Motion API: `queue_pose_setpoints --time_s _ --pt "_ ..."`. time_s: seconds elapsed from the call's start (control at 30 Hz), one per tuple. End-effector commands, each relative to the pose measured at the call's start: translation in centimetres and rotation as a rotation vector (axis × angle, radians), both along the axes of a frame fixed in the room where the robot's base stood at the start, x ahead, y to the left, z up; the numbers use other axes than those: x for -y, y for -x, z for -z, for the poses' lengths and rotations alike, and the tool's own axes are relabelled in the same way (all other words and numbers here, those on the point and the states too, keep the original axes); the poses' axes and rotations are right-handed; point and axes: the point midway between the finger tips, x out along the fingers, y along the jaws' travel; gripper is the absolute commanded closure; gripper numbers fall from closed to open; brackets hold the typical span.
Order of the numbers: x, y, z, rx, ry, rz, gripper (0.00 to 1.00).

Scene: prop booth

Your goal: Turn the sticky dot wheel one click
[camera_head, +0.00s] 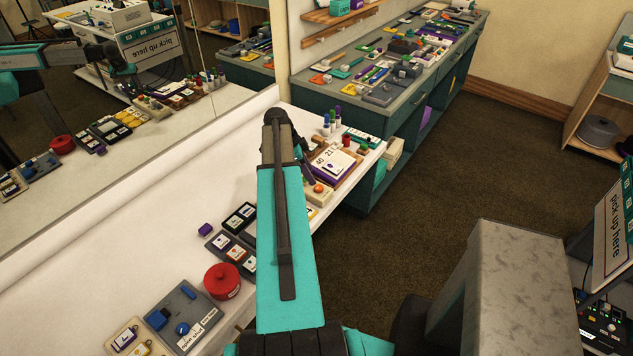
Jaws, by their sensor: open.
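My turquoise arm reaches out over the white counter (120,262). My gripper (309,174) is small and dark, partly hidden behind the arm, and shows beside a calendar-like block (335,160) with numbers on it. It is open, with nothing seen between the fingers. Just below it is a cream box with a round orange-red piece on top (318,189); this may be the sticky dot wheel, but it is too small to be sure. The arm hides part of the counter to the left of it. I cannot tell whether the gripper touches the box.
Several coloured markers (332,122) stand behind the calendar block. A red round pot (222,281), a grey tray (187,317) with blue pieces and a dark card tray (232,232) lie left of the arm. A mirror (90,150) lines the counter's left. Brown carpet lies right.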

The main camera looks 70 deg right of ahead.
Motion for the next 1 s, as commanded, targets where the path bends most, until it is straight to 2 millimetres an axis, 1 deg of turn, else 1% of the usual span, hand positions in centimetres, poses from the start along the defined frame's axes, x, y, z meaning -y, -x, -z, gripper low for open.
queue_pose_setpoints --time_s 0.6,0.8,1.0 --pt "1.2 2.0 5.1 0.000 0.000 0.001 0.55" --pt "1.3 2.3 6.1 0.000 0.000 0.001 0.55" --pt "1.4 2.4 6.3 0.001 0.001 0.001 0.55"
